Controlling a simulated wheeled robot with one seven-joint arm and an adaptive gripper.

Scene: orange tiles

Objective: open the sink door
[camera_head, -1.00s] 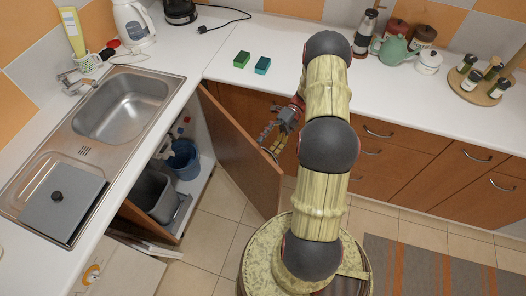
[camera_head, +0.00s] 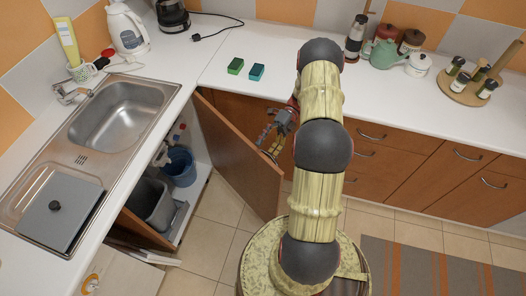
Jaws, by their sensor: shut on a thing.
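The sink door (camera_head: 236,150) is a brown wooden panel that stands swung out from the cabinet under the sink (camera_head: 117,112). The cabinet's inside shows, with a blue bucket (camera_head: 181,167) and a grey bin (camera_head: 152,203) in it. My gripper (camera_head: 268,146) is at the door's right-hand face, near its upper part, and is shut on the door's handle (camera_head: 275,148). The fingertips and most of the handle are small and partly hidden by my arm.
The white counter (camera_head: 215,96) runs along the left and back, with green and teal sponges (camera_head: 236,66) on it. Brown drawers (camera_head: 385,160) stand to the right of my arm. A striped rug (camera_head: 430,268) lies on the tiled floor at the lower right.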

